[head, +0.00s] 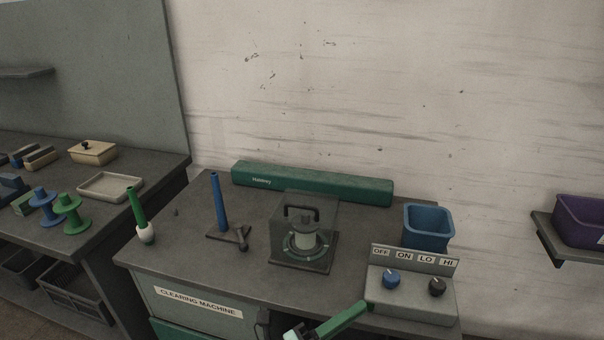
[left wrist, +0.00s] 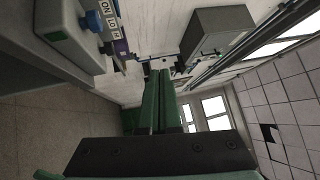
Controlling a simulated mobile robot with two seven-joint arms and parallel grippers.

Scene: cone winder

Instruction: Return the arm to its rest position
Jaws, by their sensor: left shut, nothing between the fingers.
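My left gripper (head: 367,306) shows at the bottom of the head view, its green fingers pointing up and right at the front edge of the control box (head: 412,296). In the left wrist view the two long green fingers of the left gripper (left wrist: 160,72) lie side by side, shut and empty. Whether the fingertips touch the control box or only stand in front of it, I cannot tell. Most of the left arm is below the picture. My right gripper is in neither view.
The bench holds a clear-covered winder unit (head: 304,235), a blue bin (head: 428,228), a blue post (head: 219,200) and a long green box (head: 312,184). The control box has a blue knob (head: 391,279) and a black knob (head: 437,287). A purple bin (head: 580,222) sits on the right shelf.

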